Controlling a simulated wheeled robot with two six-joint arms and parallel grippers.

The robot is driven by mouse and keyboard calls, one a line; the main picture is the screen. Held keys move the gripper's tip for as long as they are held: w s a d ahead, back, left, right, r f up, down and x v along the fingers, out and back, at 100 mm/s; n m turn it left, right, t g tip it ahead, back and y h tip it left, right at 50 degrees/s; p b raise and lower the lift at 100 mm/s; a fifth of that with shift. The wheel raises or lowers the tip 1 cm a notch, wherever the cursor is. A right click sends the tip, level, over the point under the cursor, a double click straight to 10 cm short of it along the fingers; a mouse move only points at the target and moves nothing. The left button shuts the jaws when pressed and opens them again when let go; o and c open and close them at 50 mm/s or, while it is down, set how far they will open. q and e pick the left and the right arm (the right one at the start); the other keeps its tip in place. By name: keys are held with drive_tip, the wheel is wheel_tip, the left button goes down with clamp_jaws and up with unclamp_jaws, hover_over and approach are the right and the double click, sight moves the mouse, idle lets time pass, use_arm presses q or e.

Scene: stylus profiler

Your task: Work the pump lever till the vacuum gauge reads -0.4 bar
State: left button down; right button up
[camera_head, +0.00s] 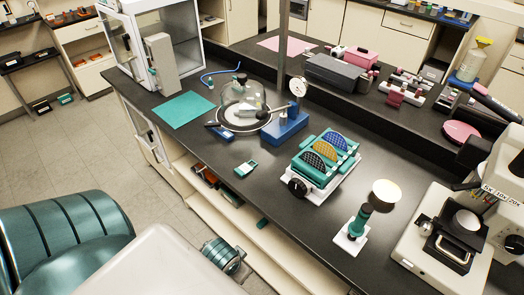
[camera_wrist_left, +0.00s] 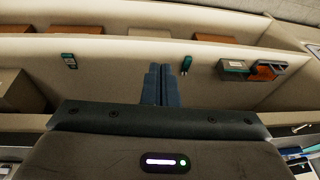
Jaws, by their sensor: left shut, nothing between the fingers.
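The blue pump body (camera_head: 285,128) stands on the black bench near its middle. A round white vacuum gauge (camera_head: 299,87) sits above it; its reading is too small to tell. A pale rod with a dark end (camera_head: 263,114) reaches left from the pump; I cannot tell whether it is the lever. A dark handle-like piece (camera_head: 220,131) lies in front of the glass bell jar (camera_head: 243,95). In the left wrist view my left gripper (camera_wrist_left: 159,84) is shut and empty, seen against shelves, with no pump in that view. My right gripper shows in neither view.
A teal mat (camera_head: 183,109) and a small teal device (camera_head: 246,168) lie on the bench. A tray of coloured half-discs (camera_head: 323,160) stands right of the pump.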

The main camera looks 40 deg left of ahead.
use_arm(q)
wheel_tip(320, 180, up, 10)
drive_tip(key=r+p, duration=0.1)
drive_tip(key=p, duration=0.1)
drive_tip(key=w+a+n, duration=0.3)
drive_tip(key=w+n, duration=0.1)
drive_tip(key=w, duration=0.4)
drive_tip(key=w+a+f+n+g+y, duration=0.1)
drive_tip(key=w+a+n, duration=0.2)
drive_tip(key=w, duration=0.6)
drive_tip(key=w+a+n, duration=0.3)
drive_tip(key=w+n, duration=0.1)
drive_tip(key=w, duration=0.4)
drive_tip(key=shift+w+a+f+n+g+y, duration=0.15)
drive_tip(key=shift+a+f+n+g+y, duration=0.15)
drive_tip(key=shift+a+n, duration=0.1)
drive_tip(key=w+a+r+n, duration=0.4)
drive_tip(key=w+r, duration=0.1)
drive_tip(key=r, duration=0.1)
drive_tip(key=w+a+r+n+g+h, duration=0.1)
drive_tip(key=w+a+r+n, duration=0.3)
drive_tip(key=w+r, duration=0.2)
drive_tip(key=w+a+r+n+g, duration=0.1)
drive_tip(key=w+a+r+n, duration=0.3)
drive_tip(key=r, duration=0.3)
drive_tip(key=shift+w+n, duration=0.6)
drive_tip(key=shift+w, duration=0.2)
drive_tip(key=shift+w+a+r+n, duration=0.15)
drive_tip(key=shift+r+n, duration=0.15)
drive_tip(key=shift+r, duration=0.3)
